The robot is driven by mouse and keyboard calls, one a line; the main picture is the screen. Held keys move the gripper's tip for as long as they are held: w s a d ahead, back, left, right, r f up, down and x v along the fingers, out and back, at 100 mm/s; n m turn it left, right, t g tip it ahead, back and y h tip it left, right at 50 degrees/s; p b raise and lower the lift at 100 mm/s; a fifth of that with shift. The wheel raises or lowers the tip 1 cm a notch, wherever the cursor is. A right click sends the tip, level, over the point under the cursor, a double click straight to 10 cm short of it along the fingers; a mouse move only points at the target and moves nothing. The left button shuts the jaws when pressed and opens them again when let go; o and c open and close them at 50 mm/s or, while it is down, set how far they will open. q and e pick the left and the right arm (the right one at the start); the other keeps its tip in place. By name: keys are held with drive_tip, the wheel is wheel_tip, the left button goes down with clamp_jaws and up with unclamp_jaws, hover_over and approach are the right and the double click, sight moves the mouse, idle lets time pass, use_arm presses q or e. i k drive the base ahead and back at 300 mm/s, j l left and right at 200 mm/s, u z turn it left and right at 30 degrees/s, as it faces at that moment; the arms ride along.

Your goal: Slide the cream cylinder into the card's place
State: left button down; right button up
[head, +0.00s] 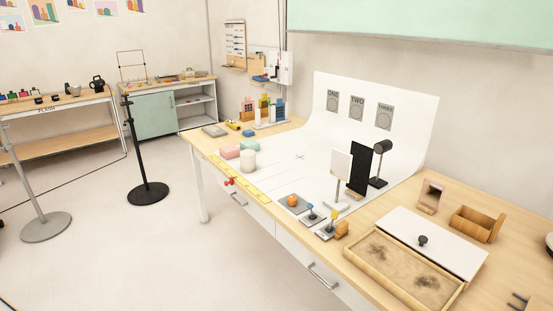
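A cream cylinder (248,160) stands upright on the white backdrop sheet (285,185), near its left front edge, beside a pink block (230,152). A white card (340,164) stands upright on a small stand near the right part of the sheet. A black upright panel (358,168) stands just behind and right of the card. Open sheet with thin lines and a small cross lies between the cylinder and the card. Neither of my grippers is in view.
A yellow strip (240,180) runs along the front edge near the cylinder. Small props, including an orange ball (292,201), stand in front of the card. A dark lamp (380,160) stands behind the panel. A sand tray (405,265) fills the right front of the table.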

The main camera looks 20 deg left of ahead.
sight(248, 157)
drive_tip(key=i+j+z, duration=0.15)
drive_tip(key=j, duration=0.15)
drive_tip(key=i+j+z, duration=0.35)
drive_tip(key=j, duration=0.3)
drive_tip(key=j+z, duration=0.15)
drive_tip(key=j, duration=0.2)
drive_tip(key=i+j+z, duration=0.2)
drive_tip(key=j, duration=0.2)
drive_tip(key=k+l, duration=0.05)
